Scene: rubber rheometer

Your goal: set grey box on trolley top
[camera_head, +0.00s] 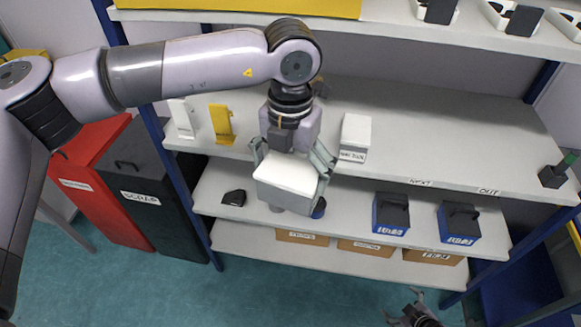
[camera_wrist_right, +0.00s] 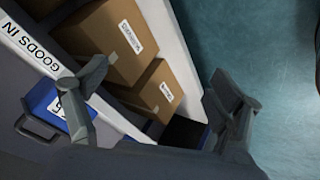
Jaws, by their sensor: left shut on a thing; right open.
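My left gripper (camera_head: 292,160) is shut on a pale grey-white box (camera_head: 285,185). It holds the box from above, in front of the shelving, with one finger on each side. My right gripper (camera_head: 416,303) is open and low at the bottom edge of the head view. Its two spread fingers also show in the right wrist view (camera_wrist_right: 165,95), with nothing between them. I cannot make out a trolley top for certain in either view.
A small white box (camera_head: 355,136) stands on the shelf (camera_head: 430,140) behind. Blue boxes (camera_head: 391,215) with dark handles sit lower, above cardboard boxes (camera_head: 366,247). A red bin (camera_head: 88,180) and a black bin (camera_head: 150,200) stand left. The teal floor (camera_head: 260,290) in front is clear.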

